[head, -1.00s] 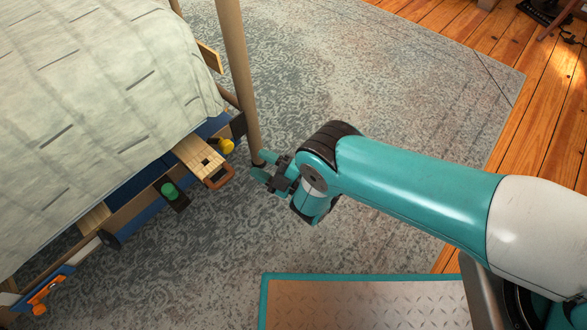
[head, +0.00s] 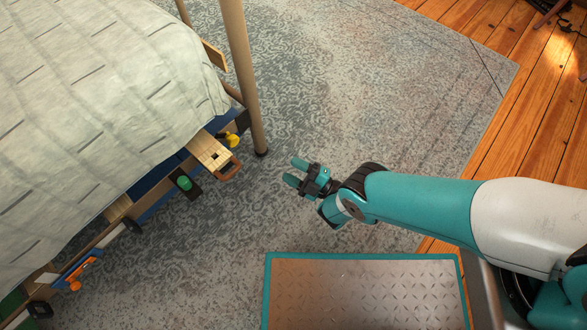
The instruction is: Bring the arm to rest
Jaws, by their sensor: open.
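My gripper (head: 296,172) is in the middle of the head view, above the grey patterned rug (head: 330,110). Its two teal fingers point left and stand apart, with nothing between them. It is clear of the bed post (head: 243,90), which stands to its upper left. My teal and white arm reaches in from the right edge, bent at the wrist.
A bed (head: 90,120) with a pale cover fills the left. Under its edge, a wooden piece with a brown handle (head: 229,169), a yellow item (head: 229,140), a green item (head: 183,183) and an orange item (head: 84,272) stick out. Open rug lies right of the post.

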